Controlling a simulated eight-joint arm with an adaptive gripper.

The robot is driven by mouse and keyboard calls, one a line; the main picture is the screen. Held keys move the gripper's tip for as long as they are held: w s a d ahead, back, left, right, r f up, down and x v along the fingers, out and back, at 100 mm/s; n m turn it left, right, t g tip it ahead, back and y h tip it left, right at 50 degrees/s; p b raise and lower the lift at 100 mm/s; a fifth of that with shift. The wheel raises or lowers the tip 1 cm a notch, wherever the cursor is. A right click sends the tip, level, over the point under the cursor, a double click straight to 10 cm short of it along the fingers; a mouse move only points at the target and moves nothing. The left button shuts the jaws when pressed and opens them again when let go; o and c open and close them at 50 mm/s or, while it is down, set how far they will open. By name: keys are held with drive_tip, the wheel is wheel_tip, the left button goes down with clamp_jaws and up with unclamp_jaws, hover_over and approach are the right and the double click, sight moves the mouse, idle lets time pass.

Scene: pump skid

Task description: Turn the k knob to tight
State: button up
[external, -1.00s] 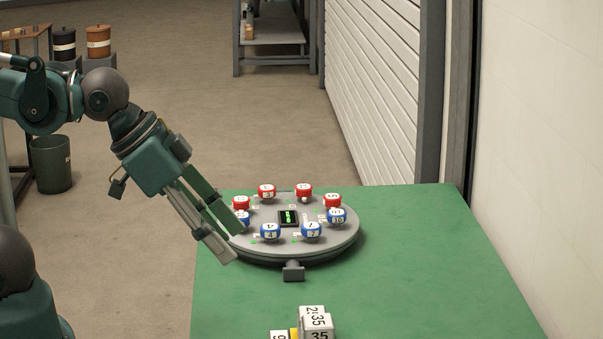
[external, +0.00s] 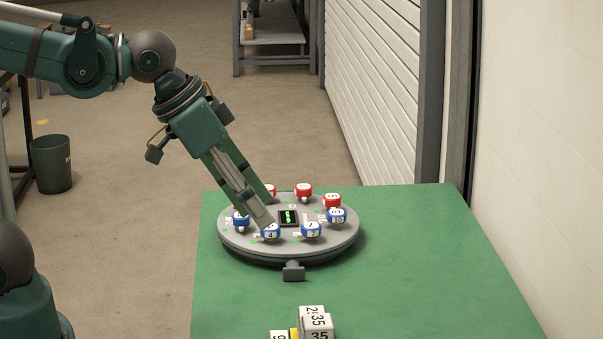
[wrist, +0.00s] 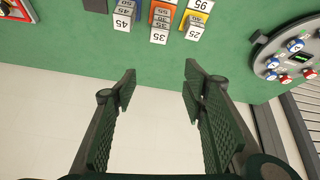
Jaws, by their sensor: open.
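A round grey plate (external: 340,235) on the green table carries a ring of red knobs (external: 304,190) and blue knobs (external: 311,230) with white labelled tops. I cannot tell which one is the k knob, as the labels are too small to read surely. A dark display with green marks (external: 288,218) is in the plate's middle. My gripper (external: 264,222) appears over the plate's left part, covering some of it in the external view. In the wrist view my gripper (wrist: 159,82) is open and empty, and the plate (wrist: 262,52) is at the right edge, away from the fingers.
White number blocks (external: 317,321) stand on the table's near side; they also show at the top of the wrist view (wrist: 160,36). A small grey block (external: 293,271) is at the plate's front. The table's right part (external: 430,260) is clear. A wall (external: 535,150) is to the right.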

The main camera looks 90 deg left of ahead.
drive_tip(key=w+a+r+n+g+p, duration=0.1)
drive_tip(key=w+a+r+n, duration=0.1)
drive_tip(key=w+a, duration=0.4)
drive_tip(key=w+a+r+n+g+p, duration=0.1)
drive_tip(key=w+a+r+n, duration=0.15)
drive_tip(key=w+a, duration=0.4)
drive_tip(key=n+g+p, duration=0.4)
drive_tip(key=n+p, duration=0.1)
drive_tip(key=n, duration=0.8)
hover_over(332, 196)
drive_tip(key=shift+h, duration=0.3)
drive_tip(key=f, duration=2.2)
drive_tip(key=shift+w+d+f, duration=0.15)
drive_tip(key=shift+d, duration=0.1)
drive_tip(key=shift+a+f, duration=0.2)
drive_tip(key=shift+f, duration=0.15)
drive_tip(key=shift+f, duration=3.75)
drive_tip(key=shift+c, duration=0.4)
